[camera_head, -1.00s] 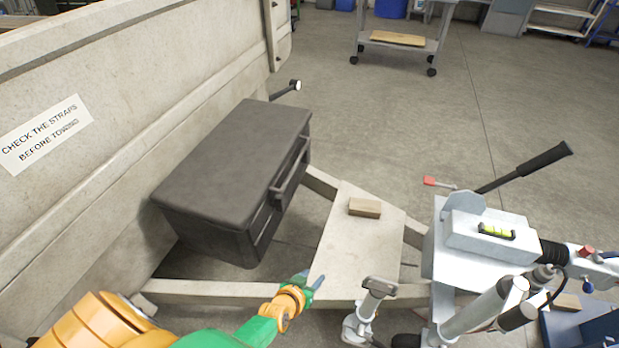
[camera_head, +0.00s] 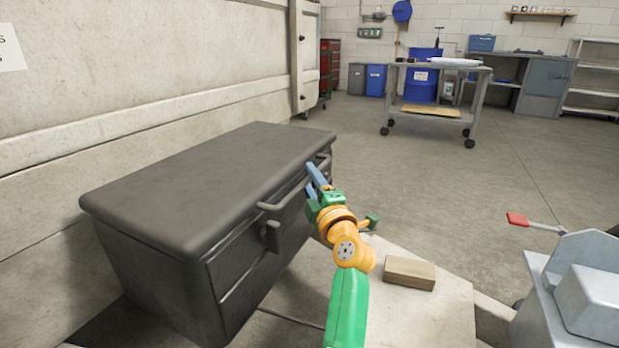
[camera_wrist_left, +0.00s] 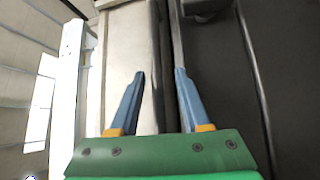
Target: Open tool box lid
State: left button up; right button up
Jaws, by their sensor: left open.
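The dark grey tool box (camera_head: 200,215) stands against the pale trailer wall with its lid (camera_head: 215,180) shut. A bar handle (camera_head: 286,201) runs along the lid's front edge, with a latch (camera_head: 271,237) below it. My left gripper (camera_head: 316,177) is at the far end of the handle, its blue fingers pointing at the box front. In the left wrist view the left gripper (camera_wrist_left: 160,72) is open, with a dark edge between its fingers and a thin bar in line with the right finger. I cannot tell whether it touches. My right gripper is out of view.
A wooden block (camera_head: 409,273) lies on the pale trailer plate (camera_head: 440,315) in front of the box. Grey hitch parts and a red-tipped lever (camera_head: 517,219) stand at the right. A cart (camera_head: 437,85) stands far back; the floor before it is clear.

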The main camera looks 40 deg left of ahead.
pick_arm(q)
jog(key=shift+w+a+r, duration=0.15)
jog(key=shift+w+a, duration=0.05)
jog(key=shift+a, duration=0.2)
jog(key=shift+d, duration=0.1)
jog(key=shift+c, duration=0.4)
grip_shut()
dwell(0.7)
